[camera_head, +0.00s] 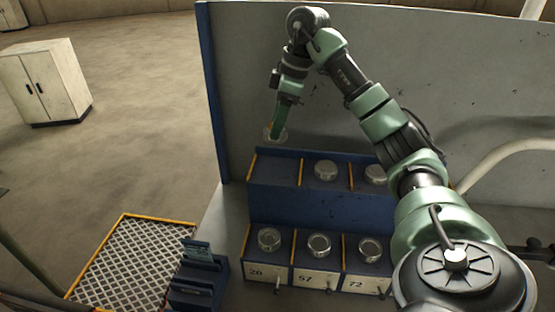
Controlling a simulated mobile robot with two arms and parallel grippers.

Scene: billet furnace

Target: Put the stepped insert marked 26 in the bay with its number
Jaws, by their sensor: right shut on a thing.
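My right gripper (277,128) is shut on a small round grey metal insert (268,137). It holds the insert above and just behind the left bay (273,169) of the blue rack's upper step, which looks empty. Any number on the insert is too small to read. The lower step has three bays with white number plates. The left plate (258,271) seems to read 26, then come 57 (304,278) and 72 (356,285). A round metal piece sits in each: left (269,240), middle (319,245), right (370,250). My left gripper is out of view.
Two more round pieces sit on the upper step, in the middle (326,170) and at the right (375,174). My right arm partly covers the rack's right side. A grey panel (248,75) stands behind. A small blue holder (198,270) and a yellow-edged grating (128,262) lie left.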

